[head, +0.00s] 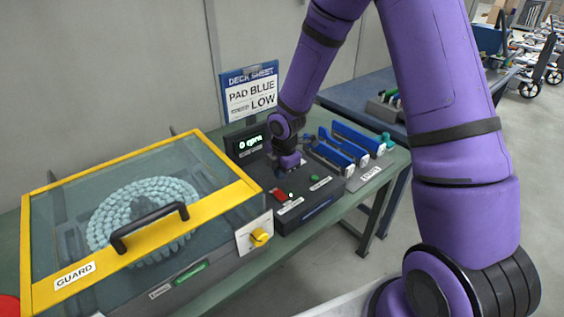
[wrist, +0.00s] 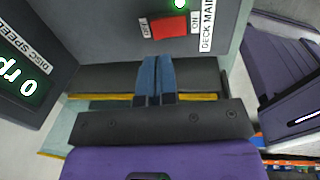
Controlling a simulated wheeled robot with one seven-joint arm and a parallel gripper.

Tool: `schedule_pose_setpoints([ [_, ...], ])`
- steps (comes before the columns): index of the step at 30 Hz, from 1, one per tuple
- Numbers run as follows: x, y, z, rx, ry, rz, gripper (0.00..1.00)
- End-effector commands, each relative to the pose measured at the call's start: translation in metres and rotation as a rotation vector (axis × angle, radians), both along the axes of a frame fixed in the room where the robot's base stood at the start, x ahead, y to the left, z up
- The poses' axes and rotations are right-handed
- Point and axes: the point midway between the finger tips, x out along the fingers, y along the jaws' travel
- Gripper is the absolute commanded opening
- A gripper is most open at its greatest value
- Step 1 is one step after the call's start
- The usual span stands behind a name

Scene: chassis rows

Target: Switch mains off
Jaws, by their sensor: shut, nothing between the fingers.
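The red mains rocker switch (head: 278,195) sits on the dark control box (head: 318,207). In the wrist view the rocker (wrist: 170,27) lies between the marks OFF and ON, beside a label reading DECK MAINS (wrist: 207,25). Which side of it is pressed I cannot tell. A small lit green-white lamp (wrist: 180,3) shows beside it. My gripper (wrist: 157,62) is shut and empty, its blue fingertips just short of the rocker in the picture and apart from it. In the head view my gripper (head: 287,170) is above the box, behind the switch.
A speed display (head: 250,143) reads 0 rpm. The yellow-framed guard (head: 215,207) is closed over a disc of pale beads, with a yellow knob (head: 260,237) on its front. A deck sheet (head: 250,92) stands behind.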

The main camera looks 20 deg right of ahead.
Motion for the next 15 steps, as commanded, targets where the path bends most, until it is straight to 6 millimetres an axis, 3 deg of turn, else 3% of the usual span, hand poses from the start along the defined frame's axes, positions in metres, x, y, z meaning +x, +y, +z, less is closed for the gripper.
schedule_pose_setpoints([
  [7, 0.005, 0.002, -0.041, -0.001, 0.002, 0.001, 0.00],
  [15, 0.007, 0.003, -0.064, 0.000, 0.000, 0.000, 0.00],
])
